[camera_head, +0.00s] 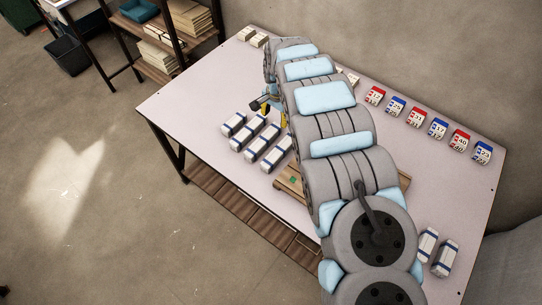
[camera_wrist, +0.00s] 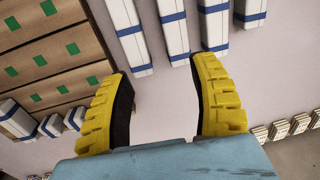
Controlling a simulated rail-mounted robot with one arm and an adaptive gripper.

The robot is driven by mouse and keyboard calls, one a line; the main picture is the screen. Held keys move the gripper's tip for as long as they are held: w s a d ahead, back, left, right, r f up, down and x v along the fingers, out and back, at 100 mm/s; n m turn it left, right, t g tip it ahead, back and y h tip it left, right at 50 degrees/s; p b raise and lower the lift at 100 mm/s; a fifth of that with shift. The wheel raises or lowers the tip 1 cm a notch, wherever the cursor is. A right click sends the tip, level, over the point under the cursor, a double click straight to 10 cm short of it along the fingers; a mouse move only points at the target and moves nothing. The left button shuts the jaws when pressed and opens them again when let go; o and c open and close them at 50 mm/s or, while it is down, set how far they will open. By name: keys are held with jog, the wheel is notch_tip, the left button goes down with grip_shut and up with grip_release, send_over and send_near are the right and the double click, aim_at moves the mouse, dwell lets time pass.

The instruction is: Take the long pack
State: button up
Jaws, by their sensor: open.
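Several white packs with blue bands lie side by side on the table left of my arm in the head view. The one at the far left end (camera_head: 233,124) looks shorter than the long pack beside it (camera_head: 247,132) and the others. In the wrist view, long packs (camera_wrist: 128,35) (camera_wrist: 173,28) reach in from the top edge, their far ends cut off. My gripper (camera_wrist: 163,72) is open and empty, its yellow fingers spread below the near ends of these packs. In the head view my arm hides most of the gripper; only some yellow shows.
A wooden board with green squares (camera_wrist: 50,48) lies left in the wrist view, partly under my arm in the head view. Two more banded packs (camera_head: 427,243) lie at the right. Red and blue numbered blocks (camera_head: 414,117) line the back edge. Pale small blocks (camera_head: 258,39) stand at the far corner.

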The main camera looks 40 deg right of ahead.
aim_at(280, 149)
jog(key=shift+g, duration=0.6)
jog(key=shift+s+f+b, duration=0.55)
jog(key=shift+f, duration=1.35)
jog(key=shift+s+f+b, duration=0.6)
jog(key=shift+f, duration=1.3)
jog(key=shift+s+f+b, duration=0.55)
jog(key=shift+f, duration=1.35)
jog(key=shift+s+a+f+b, duration=0.15)
jog(key=shift+f+b, duration=0.55)
jog(key=shift+f, duration=0.7)
jog(key=shift+a+f+b, duration=0.25)
jog(key=shift+f+b, duration=0.4)
jog(key=shift+f, duration=0.7)
jog(key=shift+d+r, duration=0.1)
jog(key=shift+c, duration=0.8)
jog(key=c, duration=0.9)
